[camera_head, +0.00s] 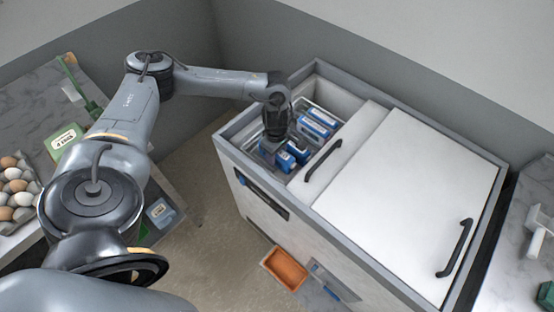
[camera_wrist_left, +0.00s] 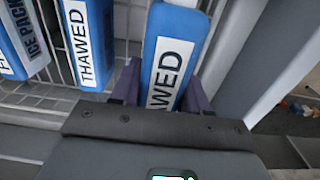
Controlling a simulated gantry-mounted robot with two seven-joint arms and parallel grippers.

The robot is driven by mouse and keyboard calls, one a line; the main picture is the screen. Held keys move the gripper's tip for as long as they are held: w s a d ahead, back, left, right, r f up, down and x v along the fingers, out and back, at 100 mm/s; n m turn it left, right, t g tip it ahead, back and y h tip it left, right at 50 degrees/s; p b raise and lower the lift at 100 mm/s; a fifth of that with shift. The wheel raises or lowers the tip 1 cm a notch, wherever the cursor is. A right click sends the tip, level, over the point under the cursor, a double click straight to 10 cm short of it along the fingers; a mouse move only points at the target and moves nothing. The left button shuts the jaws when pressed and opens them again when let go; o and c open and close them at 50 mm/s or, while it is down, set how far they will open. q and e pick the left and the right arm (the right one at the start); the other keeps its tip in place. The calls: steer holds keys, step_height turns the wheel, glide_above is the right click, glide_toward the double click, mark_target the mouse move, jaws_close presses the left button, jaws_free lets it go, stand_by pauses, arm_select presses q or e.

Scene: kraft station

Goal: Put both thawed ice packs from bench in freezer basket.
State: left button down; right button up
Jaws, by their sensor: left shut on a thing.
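My left gripper (camera_head: 272,148) reaches down into the open left part of the freezer (camera_head: 345,85). In the left wrist view its fingers are shut on a blue ice pack (camera_wrist_left: 172,55) labelled THAWED, held at or just above the wire basket (camera_wrist_left: 60,103). Another blue pack labelled THAWED (camera_wrist_left: 88,40) stands beside it, apart from the fingers. In the head view blue packs show at the near side (camera_head: 286,161) and far side (camera_head: 313,130) of the basket; which one is held is hard to tell. My right gripper is out of view.
The freezer's white lid (camera_head: 405,185) with black handles covers its right part. An egg tray (camera_head: 15,190) and a green-labelled item (camera_head: 64,140) sit on the left bench. A small blue-grey item (camera_head: 160,212) lies at lower left. An orange bin (camera_head: 285,268) stands in front of the freezer.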

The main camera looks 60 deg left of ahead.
arm_select(q)
steer(key=shift+f, duration=1.8)
steer(key=shift+b, duration=0.3)
steer(key=shift+f+b, duration=0.4)
steer(key=shift+f, duration=0.25)
steer(key=c, duration=0.6)
jaws_free()
steer(key=shift+o, duration=0.2)
steer(key=shift+r, duration=0.1)
